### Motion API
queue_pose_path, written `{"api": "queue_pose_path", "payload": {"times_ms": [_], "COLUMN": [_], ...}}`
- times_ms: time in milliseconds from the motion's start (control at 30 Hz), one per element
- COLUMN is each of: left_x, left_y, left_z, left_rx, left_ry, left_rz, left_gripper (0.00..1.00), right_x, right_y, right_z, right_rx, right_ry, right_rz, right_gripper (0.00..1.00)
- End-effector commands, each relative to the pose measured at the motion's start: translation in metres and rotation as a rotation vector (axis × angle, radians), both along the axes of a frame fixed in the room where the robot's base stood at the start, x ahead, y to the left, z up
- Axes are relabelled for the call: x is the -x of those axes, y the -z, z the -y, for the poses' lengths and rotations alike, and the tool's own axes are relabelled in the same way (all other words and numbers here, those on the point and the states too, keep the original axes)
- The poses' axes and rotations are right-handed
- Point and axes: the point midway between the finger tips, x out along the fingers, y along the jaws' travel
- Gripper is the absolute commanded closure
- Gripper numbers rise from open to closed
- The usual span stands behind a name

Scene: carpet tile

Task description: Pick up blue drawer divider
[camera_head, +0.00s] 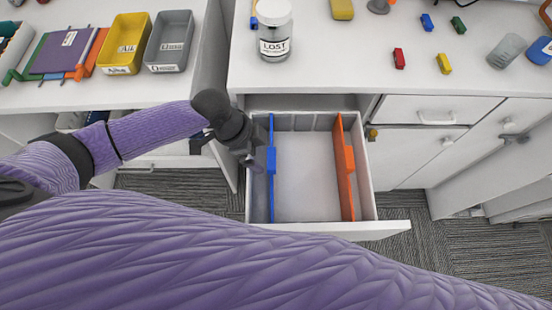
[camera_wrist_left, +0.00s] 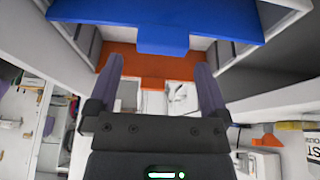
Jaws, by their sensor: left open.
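The blue drawer divider (camera_head: 271,165) stands upright across the left part of the open white drawer, with a small tab on its side. My left gripper (camera_head: 262,158) is at the drawer's left side, right beside this divider. In the left wrist view the blue divider (camera_wrist_left: 205,17) spans the top, and its tab hangs above the gap between the open, empty fingers of my left gripper (camera_wrist_left: 158,72). I cannot tell whether they touch it. My right gripper is not in view.
An orange divider (camera_head: 345,170) stands in the right part of the drawer (camera_head: 308,227); the floor between the dividers is clear. The desk (camera_head: 350,70) above holds a jar labelled LOST (camera_head: 274,32) and several small coloured blocks. Yellow (camera_head: 122,45) and grey (camera_head: 170,42) bins stand at left.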

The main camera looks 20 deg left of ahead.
Motion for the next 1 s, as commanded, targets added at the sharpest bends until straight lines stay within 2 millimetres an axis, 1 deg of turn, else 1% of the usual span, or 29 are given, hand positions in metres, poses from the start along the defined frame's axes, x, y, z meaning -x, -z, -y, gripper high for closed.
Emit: {"api": "queue_pose_path", "payload": {"times_ms": [100, 200, 267, 333, 533, 567, 600, 667, 700, 767, 800, 867, 900, 967, 1000], "left_x": [-0.005, -0.009, -0.01, -0.011, -0.011, -0.011, -0.011, -0.011, -0.011, -0.011, -0.011, -0.011, -0.011, -0.011, -0.011], "left_y": [0.021, 0.039, 0.047, 0.051, 0.05, 0.05, 0.05, 0.05, 0.05, 0.049, 0.049, 0.049, 0.049, 0.049, 0.049], "left_z": [0.011, 0.021, 0.024, 0.026, 0.026, 0.026, 0.026, 0.026, 0.026, 0.026, 0.026, 0.026, 0.026, 0.026, 0.026], "left_rx": [0.002, 0.001, 0.001, 0.0, 0.001, 0.001, 0.001, 0.001, 0.001, 0.001, 0.001, 0.001, 0.001, 0.001, 0.001], "left_ry": [-0.001, -0.001, -0.002, -0.002, -0.002, -0.002, -0.003, -0.003, -0.003, -0.003, -0.003, -0.003, -0.003, -0.004, -0.004], "left_rz": [0.001, 0.001, 0.003, 0.003, 0.004, 0.004, 0.003, 0.003, 0.003, 0.003, 0.003, 0.003, 0.003, 0.004, 0.004], "left_gripper": [0.0, 0.0, 0.0, 0.0, 0.0, 0.06, 0.15, 0.28, 0.36, 0.49, 0.57, 0.7, 0.78, 0.91, 1.0], "right_x": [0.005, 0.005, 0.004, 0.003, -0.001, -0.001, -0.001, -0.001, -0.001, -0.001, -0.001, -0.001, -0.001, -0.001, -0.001], "right_y": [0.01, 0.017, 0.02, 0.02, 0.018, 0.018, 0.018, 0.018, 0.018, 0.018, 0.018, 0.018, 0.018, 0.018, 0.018], "right_z": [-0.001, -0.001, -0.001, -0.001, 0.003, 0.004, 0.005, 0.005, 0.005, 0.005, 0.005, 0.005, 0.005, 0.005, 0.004], "right_rx": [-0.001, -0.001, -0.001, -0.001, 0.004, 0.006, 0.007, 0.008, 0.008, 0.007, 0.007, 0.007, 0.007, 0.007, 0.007], "right_ry": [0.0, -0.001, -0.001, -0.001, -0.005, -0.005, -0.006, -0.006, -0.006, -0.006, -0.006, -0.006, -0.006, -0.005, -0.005], "right_rz": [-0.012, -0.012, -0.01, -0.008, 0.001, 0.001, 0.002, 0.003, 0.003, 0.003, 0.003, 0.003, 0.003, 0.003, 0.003], "right_gripper": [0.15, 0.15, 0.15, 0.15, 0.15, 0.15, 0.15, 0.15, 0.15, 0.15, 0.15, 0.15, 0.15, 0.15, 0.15]}}
